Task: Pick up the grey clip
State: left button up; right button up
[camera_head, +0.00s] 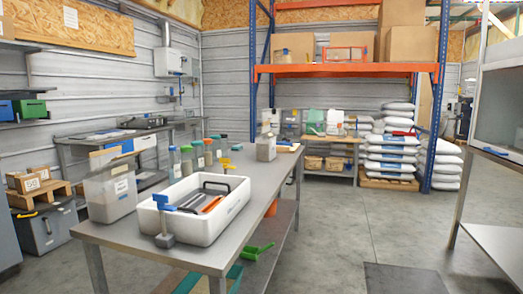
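I cannot make out a grey clip for certain at this size. A white bin (240,213) stands on the near part of the metal table (262,180). It holds several dark and grey items and an orange-red one, and a black handle shape (217,185) rises inside it. A small grey block-like tool with a blue top (165,238) stands upright at the bin's near left corner. Neither of my grippers is in view.
A clear container (110,195) stands left of the bin. Several bottles (187,160) line the table's left edge behind it. A grey container (266,148) stands at the far end. The table's right side is mostly clear. Open floor (330,225) lies to the right.

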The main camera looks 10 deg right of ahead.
aim_at(191, 205)
jog(key=k+u, duration=0.25)
jog(key=k, duration=0.15)
jog(key=k+j+u, duration=0.25)
jog(key=k, duration=0.2)
jog(key=k+j+u, duration=0.25)
jog(key=k, duration=0.15)
jog(key=i+l+u, duration=0.3)
jog(key=l+u, duration=0.25)
jog(key=i+l+u, duration=0.15)
jog(key=l+u, duration=0.45)
jog(key=l, duration=0.15)
jog(key=i+l, duration=0.1)
jog(key=l, duration=0.45)
jog(key=i+l, duration=0.1)
jog(key=l, duration=0.4)
jog(key=i+l, duration=0.1)
jog(key=l, duration=0.45)
jog(key=i+l, duration=0.15)
jog(key=l, duration=0.4)
jog(key=i+l, duration=0.1)
jog(key=l, duration=0.4)
jog(key=i+l, duration=0.1)
jog(key=l, duration=0.45)
jog(key=i+l, duration=0.1)
jog(key=l, duration=0.45)
